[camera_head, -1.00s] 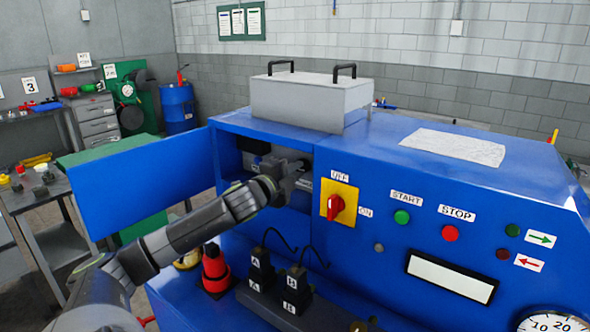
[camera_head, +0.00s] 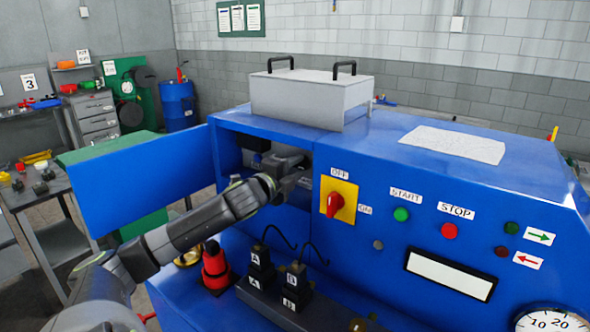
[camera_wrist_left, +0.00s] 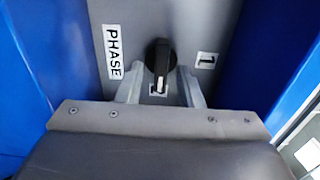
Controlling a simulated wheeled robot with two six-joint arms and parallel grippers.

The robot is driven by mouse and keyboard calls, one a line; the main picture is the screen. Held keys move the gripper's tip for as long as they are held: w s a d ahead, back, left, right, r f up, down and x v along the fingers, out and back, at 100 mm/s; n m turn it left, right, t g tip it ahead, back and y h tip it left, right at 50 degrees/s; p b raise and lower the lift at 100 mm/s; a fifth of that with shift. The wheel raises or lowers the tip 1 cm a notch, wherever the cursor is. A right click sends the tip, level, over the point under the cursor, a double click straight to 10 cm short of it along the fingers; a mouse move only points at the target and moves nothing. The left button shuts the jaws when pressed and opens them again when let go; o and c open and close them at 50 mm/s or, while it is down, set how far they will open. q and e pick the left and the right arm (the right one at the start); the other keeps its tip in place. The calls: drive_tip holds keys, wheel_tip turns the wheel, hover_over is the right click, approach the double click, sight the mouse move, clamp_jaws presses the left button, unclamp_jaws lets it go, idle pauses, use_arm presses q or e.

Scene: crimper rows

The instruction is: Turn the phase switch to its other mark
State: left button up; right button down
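The phase switch (camera_wrist_left: 160,62) is a black knob on a grey panel inside the open cabinet, seen in the left wrist view. Its white pointer line points down in the picture, at a small white mark (camera_wrist_left: 158,90) partly hidden by the knob. The other mark, "1" (camera_wrist_left: 207,60), is to the knob's right, and the "PHASE" label (camera_wrist_left: 113,52) to its left. My left gripper (camera_wrist_left: 160,76) is open, one finger on each side of the knob's lower part, with small gaps visible. In the head view my left gripper (camera_head: 290,172) reaches into the cabinet; the switch is hidden there.
The blue cabinet door (camera_head: 140,180) stands open left of my arm. A red OFF/ON switch (camera_head: 336,205) on a yellow plate is just right of the opening.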

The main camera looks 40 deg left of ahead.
idle(0.3)
use_arm(q)
drive_tip(key=shift+s+f+b, duration=0.1)
drive_tip(key=shift+s+b, duration=0.4)
drive_tip(key=shift+s, duration=0.35)
drive_tip(key=s+d+p, duration=0.2)
drive_tip(key=s+p, duration=0.6)
drive_tip(key=s, duration=0.7)
drive_tip(key=shift+s, duration=0.25)
